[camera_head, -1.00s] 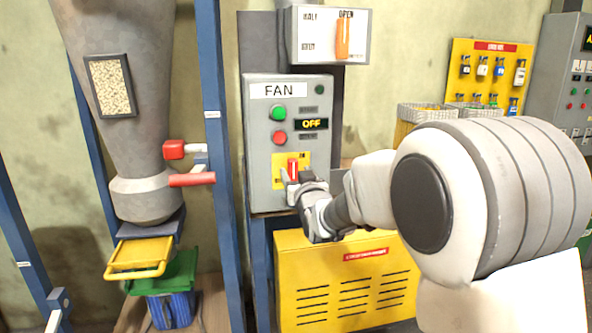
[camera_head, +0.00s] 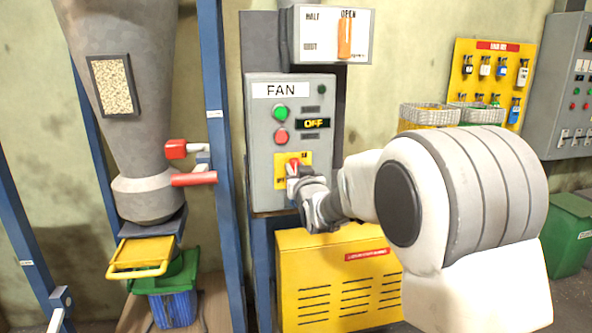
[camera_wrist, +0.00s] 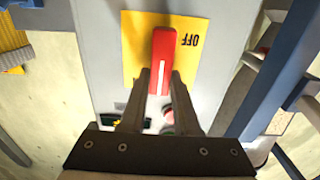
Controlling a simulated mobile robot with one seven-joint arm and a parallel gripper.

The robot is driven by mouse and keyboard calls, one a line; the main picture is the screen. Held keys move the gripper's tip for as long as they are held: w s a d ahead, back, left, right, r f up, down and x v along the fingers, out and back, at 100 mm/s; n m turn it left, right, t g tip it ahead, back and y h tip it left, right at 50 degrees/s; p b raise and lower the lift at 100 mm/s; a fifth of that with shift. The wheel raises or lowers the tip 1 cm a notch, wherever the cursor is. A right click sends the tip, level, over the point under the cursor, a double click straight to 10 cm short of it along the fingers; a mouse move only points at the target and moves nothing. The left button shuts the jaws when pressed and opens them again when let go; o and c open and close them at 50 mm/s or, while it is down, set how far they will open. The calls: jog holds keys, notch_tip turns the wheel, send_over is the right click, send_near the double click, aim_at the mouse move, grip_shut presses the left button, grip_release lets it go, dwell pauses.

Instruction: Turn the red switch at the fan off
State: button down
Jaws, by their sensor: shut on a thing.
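The red switch (camera_head: 297,161) is a short handle on a yellow plate (camera_head: 306,179) low on the grey fan box (camera_head: 275,186). My gripper (camera_head: 292,173) is at it and covers part of it. In the wrist view the red switch (camera_wrist: 163,48) has a white line along it and stands nearly upright in the picture. An upside-down OFF label is to its right on the yellow plate (camera_wrist: 133,48). The fingers of my gripper (camera_wrist: 160,82) are shut on the two sides of the handle's near end. The fan box's display (camera_head: 313,124) reads OFF.
Green (camera_head: 280,113) and red (camera_head: 281,136) buttons sit above the switch. A lever box (camera_head: 325,45) is above the fan box. A blue post (camera_head: 222,150) with red-handled levers (camera_head: 193,179) stands left, and a yellow cabinet (camera_head: 335,285) is below.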

jog(key=shift+f+b, duration=0.1)
jog(key=shift+b, duration=0.3)
jog(key=shift+s+a+f+n+b, duration=0.1)
jog(key=shift+a+f+n+b, duration=0.2)
jog(key=shift+n+b, duration=2.3)
jog(key=shift+s+a+f+n+b, duration=0.1)
jog(key=shift+a+f+n+b, duration=0.2)
jog(key=shift+n+b, duration=2.25)
jog(key=shift+s+a+f+n+b, duration=0.2)
jog(key=shift+n+b, duration=1.05)
jog(key=shift+n, duration=2.6)
jog(key=shift+w+a, duration=0.1)
jog(key=c, duration=0.6)
grip_release()
jog(key=shift+c, duration=0.2)
